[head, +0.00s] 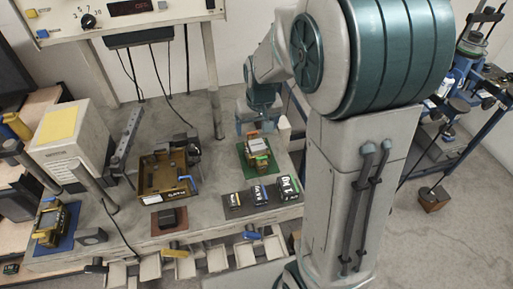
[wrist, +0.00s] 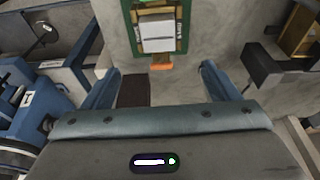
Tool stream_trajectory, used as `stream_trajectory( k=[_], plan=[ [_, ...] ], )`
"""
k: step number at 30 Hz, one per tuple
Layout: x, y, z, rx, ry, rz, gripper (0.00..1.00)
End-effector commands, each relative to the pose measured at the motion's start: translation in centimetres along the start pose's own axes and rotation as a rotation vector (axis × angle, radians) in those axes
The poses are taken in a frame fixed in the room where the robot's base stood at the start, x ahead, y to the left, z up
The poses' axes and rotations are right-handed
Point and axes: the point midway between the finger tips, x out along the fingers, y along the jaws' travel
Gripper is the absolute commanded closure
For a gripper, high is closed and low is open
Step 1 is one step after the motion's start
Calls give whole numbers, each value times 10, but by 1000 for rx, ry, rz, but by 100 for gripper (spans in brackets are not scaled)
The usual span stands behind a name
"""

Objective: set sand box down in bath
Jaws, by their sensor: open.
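A small brass-framed box with a pale top and an orange tab (head: 257,147) stands on a green mat (head: 267,169); its pale top also shows in the wrist view (wrist: 157,34). A similar box with a blue tab (head: 49,224) stands on a blue mat at the left. I cannot tell which is the sand box. An open brass tray (head: 150,186), likely the bath, stands mid-bench; part shows in the wrist view (wrist: 301,28). My gripper (head: 261,126) is open and empty behind the orange-tabbed box; its fingers (wrist: 160,68) point towards that box, apart from it.
A dark mat with several small labelled blocks (head: 261,195) lies in front of the green mat. A white cabinet (head: 70,143) and metal posts stand left. Levers line the front edge.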

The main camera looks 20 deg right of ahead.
Motion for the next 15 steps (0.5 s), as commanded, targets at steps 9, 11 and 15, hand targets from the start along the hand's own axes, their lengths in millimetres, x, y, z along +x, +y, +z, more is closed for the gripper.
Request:
stream_trajectory(
  k=[9, 11, 15],
  plan=[
    [25, 0, 7, 0, -2, 0, 18],
    [32, 0, 9, 0, -2, 0, 18],
    [49, 0, 13, 0, -3, 0, 18]
  ],
)
